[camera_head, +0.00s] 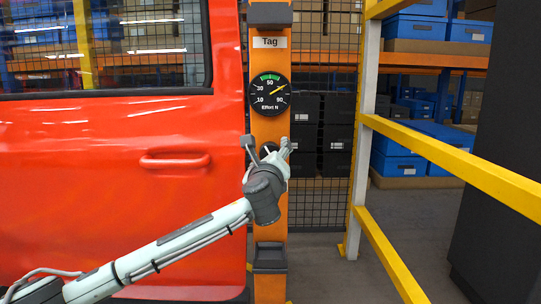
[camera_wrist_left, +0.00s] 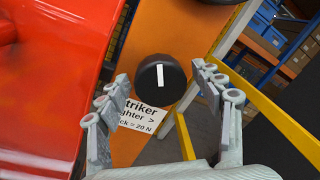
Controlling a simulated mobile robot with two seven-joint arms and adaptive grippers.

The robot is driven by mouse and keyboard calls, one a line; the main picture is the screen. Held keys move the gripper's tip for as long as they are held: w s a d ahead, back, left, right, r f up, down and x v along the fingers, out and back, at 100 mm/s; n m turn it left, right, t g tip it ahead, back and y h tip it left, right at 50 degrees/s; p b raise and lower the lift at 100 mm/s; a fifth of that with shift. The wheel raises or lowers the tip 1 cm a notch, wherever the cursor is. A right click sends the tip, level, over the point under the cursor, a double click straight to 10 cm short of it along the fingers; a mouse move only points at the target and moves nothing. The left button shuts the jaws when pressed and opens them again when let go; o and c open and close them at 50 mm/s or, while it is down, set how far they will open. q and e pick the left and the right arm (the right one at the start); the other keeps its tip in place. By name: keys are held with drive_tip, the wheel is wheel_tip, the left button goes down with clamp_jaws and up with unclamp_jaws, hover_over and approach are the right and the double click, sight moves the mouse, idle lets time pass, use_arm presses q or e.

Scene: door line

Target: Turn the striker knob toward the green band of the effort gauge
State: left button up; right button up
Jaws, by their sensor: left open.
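The black striker knob (camera_wrist_left: 161,80) sits on the orange post, its white mark close to upright in the left wrist view. In the head view the knob (camera_head: 268,149) is partly hidden by my left gripper (camera_head: 267,145). My left gripper (camera_wrist_left: 161,76) is open, with one finger on each side of the knob and gaps showing between. The round black effort gauge (camera_head: 270,95) is higher on the post. Its green band (camera_head: 269,77) is at the top, near 50; the yellow needle points up and right, past the band. My right gripper is not in view.
A white label (camera_wrist_left: 142,113) below the knob reads partly "ghter >" and "20 N". A red vehicle door (camera_head: 110,190) stands close on the left. A yellow railing (camera_head: 450,160) runs on the right, with shelves of blue boxes (camera_head: 425,38) behind.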

use_arm(q)
drive_tip(key=s, duration=1.2)
drive_tip(key=shift+a+f, duration=0.2)
drive_tip(key=shift+a, duration=0.2)
